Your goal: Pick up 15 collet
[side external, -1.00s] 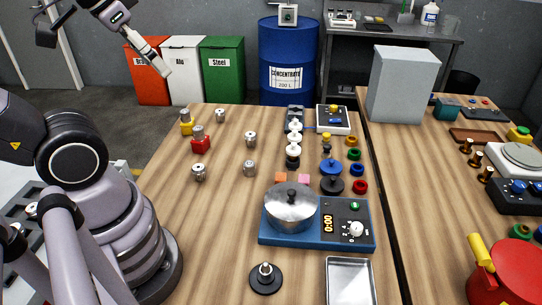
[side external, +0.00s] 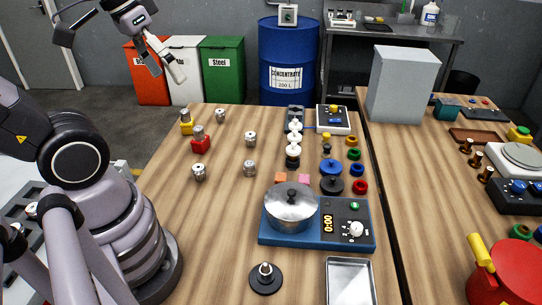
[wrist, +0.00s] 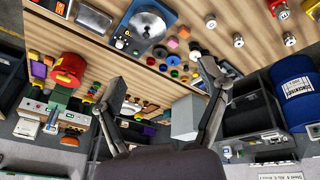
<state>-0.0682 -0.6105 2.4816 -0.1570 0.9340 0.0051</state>
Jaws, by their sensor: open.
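Several small metallic collets stand on the wooden table. One collet (side external: 199,173) is at the front left, one collet (side external: 250,168) is to its right, one collet (side external: 250,139) is further back and one collet (side external: 220,115) is at the back. Two similar metal pieces sit on a red block (side external: 201,145) and a yellow block (side external: 187,127). No size marking is readable, so I cannot tell which is the 15 collet. My gripper (side external: 166,68) is open and empty, high up at the back left, apart from the collets. Its spread fingers show in the wrist view (wrist: 165,95).
A blue scale-like unit (side external: 320,242) carries a lidded metal pot (side external: 291,207). A black stand (side external: 266,279) and a metal tray (side external: 349,283) are in front. Coloured rings (side external: 357,169) lie on the right. Bins (side external: 221,70) and a blue drum (side external: 288,50) stand behind.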

